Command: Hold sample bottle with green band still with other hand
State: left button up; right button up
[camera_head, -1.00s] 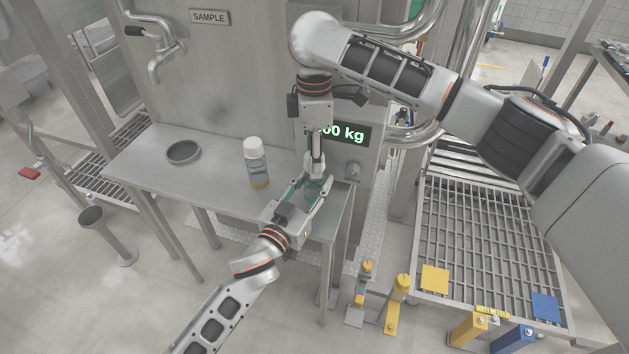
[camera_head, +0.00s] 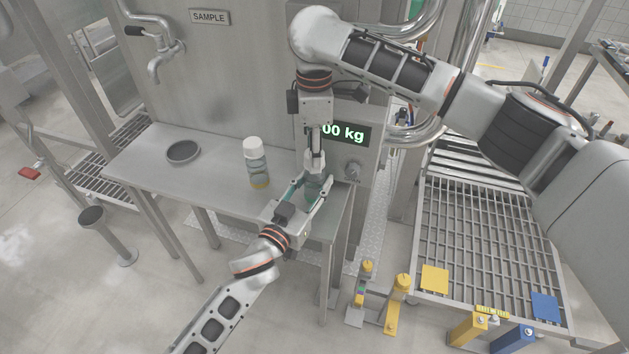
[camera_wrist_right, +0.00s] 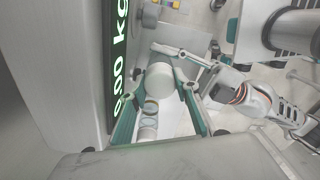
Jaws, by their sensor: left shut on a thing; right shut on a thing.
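The sample bottle (camera_head: 315,190) stands at the right end of the steel table, mostly hidden by both grippers. Its lower part looks greenish; I cannot make out the band clearly. My left gripper (camera_head: 308,195) comes from the lower left and is shut around its body. My right gripper (camera_head: 315,172) points down from above and is shut on its top. In the right wrist view the bottle's white cap (camera_wrist_right: 160,80) lies between the right fingers, and the left arm comes in from the right.
Another white-capped bottle (camera_head: 257,165) with a yellow band stands upright, left of the grippers. A shallow round dish (camera_head: 183,152) sits farther left on the steel table (camera_head: 215,192). A kg display (camera_head: 345,133) is on the column close behind my right gripper. A tap (camera_head: 160,60) hangs at the back left.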

pick_arm(q)
jog(key=shift+f, duration=0.45)
pick_arm(e)
jog(key=shift+r, duration=2.4)
jog(key=shift+s, duration=0.1)
jog(key=s+a+r, duration=0.1)
jog(key=s+r, duration=0.3)
jog(key=s, duration=0.3)
jog(key=shift+s+a, duration=0.35)
jog(key=shift+a, duration=0.05)
pick_arm(q)
jog(key=o, duration=1.3)
jog(key=shift+r, duration=0.2)
